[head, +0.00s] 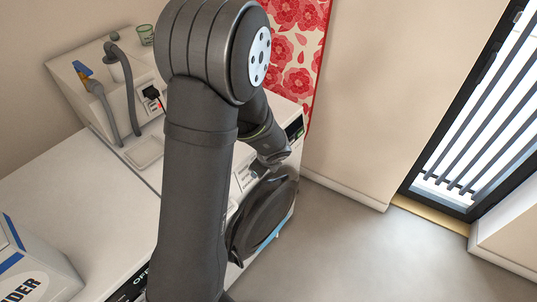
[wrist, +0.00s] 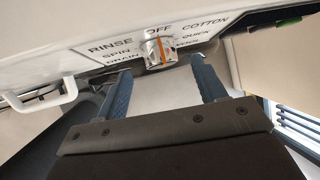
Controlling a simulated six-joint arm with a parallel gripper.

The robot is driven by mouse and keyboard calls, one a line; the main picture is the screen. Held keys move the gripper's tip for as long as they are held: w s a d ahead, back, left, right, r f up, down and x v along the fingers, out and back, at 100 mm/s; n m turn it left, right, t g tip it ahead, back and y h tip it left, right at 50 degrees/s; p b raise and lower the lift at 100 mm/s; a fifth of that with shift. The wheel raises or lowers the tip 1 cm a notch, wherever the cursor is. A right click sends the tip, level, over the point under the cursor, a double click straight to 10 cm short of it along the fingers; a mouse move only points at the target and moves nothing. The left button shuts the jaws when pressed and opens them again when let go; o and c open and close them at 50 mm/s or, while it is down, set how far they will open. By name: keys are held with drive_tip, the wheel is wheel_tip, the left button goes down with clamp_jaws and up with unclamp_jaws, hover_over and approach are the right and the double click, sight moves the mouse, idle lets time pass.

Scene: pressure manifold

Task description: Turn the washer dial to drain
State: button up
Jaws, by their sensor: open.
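The washer dial (wrist: 158,50) is a pale knob with an orange pointer line, on the washer's front panel in the wrist view. Labels around it read RINSE, SPIN and DRAIN on the left, OFF above, and COTTON and QUICK on the right; another is partly hidden. The orange line lies toward OFF. My gripper (wrist: 164,86) is open, with one blue finger on each side below the dial, apart from it and empty. In the head view the dial is hidden behind my arm.
A white drawer handle (wrist: 45,97) sticks out left of the dial. The washer's dark round door (head: 262,218) stands below my wrist in the head view. A detergent box (head: 32,265) sits at the lower left. The floor (head: 370,250) at right is clear.

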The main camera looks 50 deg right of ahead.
drive_tip(key=v, duration=1.3)
drive_tip(key=shift+r, duration=0.4)
drive_tip(key=shift+s, duration=0.1)
drive_tip(key=d+m+y, duration=0.2)
drive_tip(key=d+y, duration=0.2)
drive_tip(key=d, duration=0.3)
drive_tip(key=x, duration=1.7)
drive_tip(key=shift+s+a+f, duration=0.15)
drive_tip(key=shift+a+f, duration=0.1)
drive_tip(key=shift+a, duration=0.1)
drive_tip(key=c, duration=1)
